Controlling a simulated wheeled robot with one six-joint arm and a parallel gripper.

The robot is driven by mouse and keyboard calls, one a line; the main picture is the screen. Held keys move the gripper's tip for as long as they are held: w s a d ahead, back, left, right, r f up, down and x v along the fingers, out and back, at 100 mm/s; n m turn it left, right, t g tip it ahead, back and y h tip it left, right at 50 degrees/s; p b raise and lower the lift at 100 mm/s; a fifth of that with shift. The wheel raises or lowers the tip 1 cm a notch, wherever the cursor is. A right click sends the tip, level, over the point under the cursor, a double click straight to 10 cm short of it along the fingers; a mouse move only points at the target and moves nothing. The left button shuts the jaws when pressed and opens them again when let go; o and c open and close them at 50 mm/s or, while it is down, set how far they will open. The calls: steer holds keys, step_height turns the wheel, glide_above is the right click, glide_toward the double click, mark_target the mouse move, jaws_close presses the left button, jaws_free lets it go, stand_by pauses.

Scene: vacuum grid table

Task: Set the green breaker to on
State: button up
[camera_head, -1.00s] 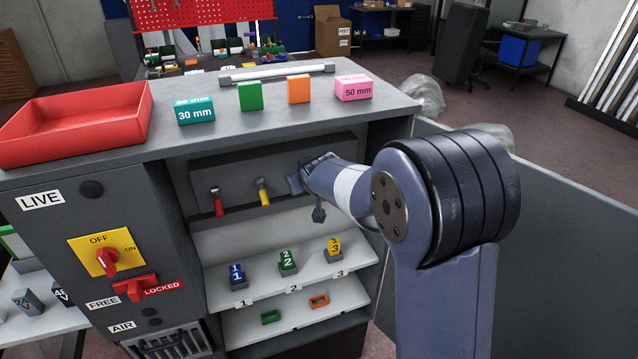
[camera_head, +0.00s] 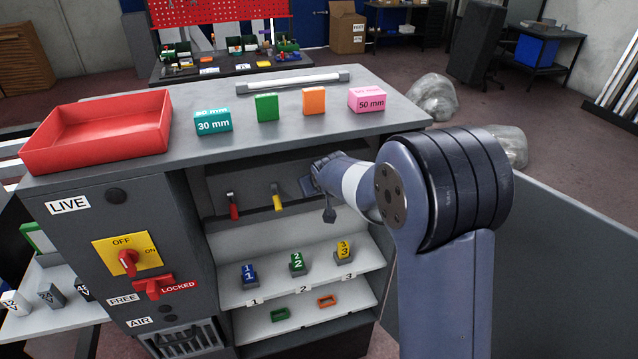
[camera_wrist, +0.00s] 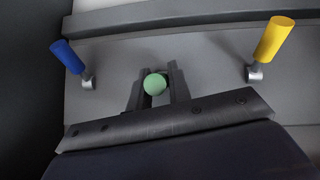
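The green breaker (camera_wrist: 155,84) shows in the wrist view as a round green handle end pointing at the camera. My gripper (camera_wrist: 156,90) has one finger on each side of it, close against the handle, and appears shut on it. The lever's base is hidden. In the head view my gripper (camera_head: 318,180) is at the recessed panel, right of the yellow breaker (camera_head: 278,202), and the green breaker is hidden behind my arm there.
In the wrist view a blue breaker (camera_wrist: 68,57) stands left and a yellow breaker (camera_wrist: 272,40) right. A red breaker (camera_head: 233,208) hangs further left in the head view. Numbered blocks stand on the shelf (camera_head: 225,292) below. The cabinet top (camera_head: 190,155) overhangs the recess.

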steer(key=o, duration=0.4)
steer(key=shift+s, duration=0.1)
steer(key=b+v, duration=0.2)
steer(key=v, duration=0.8)
steer(key=shift+s+r, duration=0.25)
steer(key=shift+d, duration=0.1)
